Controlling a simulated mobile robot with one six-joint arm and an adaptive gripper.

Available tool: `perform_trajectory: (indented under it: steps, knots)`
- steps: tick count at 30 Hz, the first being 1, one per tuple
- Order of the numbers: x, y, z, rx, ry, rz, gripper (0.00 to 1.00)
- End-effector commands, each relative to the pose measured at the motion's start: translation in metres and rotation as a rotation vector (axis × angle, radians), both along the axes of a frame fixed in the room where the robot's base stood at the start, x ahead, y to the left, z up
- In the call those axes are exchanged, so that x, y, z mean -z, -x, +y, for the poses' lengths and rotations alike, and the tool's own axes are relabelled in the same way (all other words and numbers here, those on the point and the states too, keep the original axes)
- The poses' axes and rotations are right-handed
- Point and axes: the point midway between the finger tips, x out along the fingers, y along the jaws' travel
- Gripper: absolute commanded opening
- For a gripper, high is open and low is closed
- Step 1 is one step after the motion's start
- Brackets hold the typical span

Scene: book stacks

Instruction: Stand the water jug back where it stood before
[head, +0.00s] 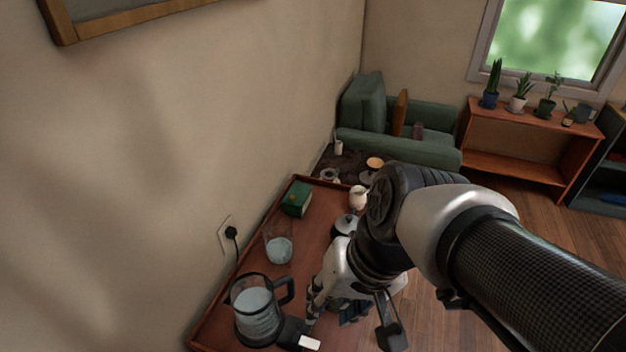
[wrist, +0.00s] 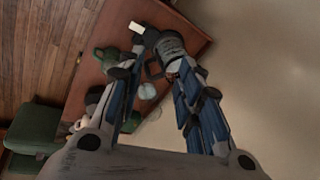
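A clear glass jug (head: 257,312) with a black rim and black handle stands upright near the table's front edge. It holds pale water. In the wrist view the jug (wrist: 171,44) shows beyond the fingertips, and its handle (wrist: 152,71) lies between the two fingers in the picture. My gripper (head: 328,308) is to the right of the jug, partly hidden by my arm. The wrist view shows my gripper (wrist: 160,60) with fingers spread and nothing held. I cannot tell whether a finger touches the jug.
A black base with a white piece (head: 309,342) is beside the jug. A glass vessel (head: 279,249), a green box (head: 297,198) and a white pitcher (head: 357,197) stand farther along the table. A wall with a plugged socket (head: 230,234) borders the left side.

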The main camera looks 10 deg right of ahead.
Motion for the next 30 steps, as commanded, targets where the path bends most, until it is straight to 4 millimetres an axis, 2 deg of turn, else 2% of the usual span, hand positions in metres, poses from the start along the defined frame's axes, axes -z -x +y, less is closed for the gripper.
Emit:
perform_trajectory:
  steps: [3, 9, 30]
  knots:
    - [-0.013, 0.017, -0.018, -0.098, 0.145, -0.122, 0.33]
    - [-0.024, 0.027, -0.036, -0.171, 0.273, -0.221, 0.33]
    - [-0.025, 0.028, -0.039, -0.177, 0.287, -0.229, 0.33]
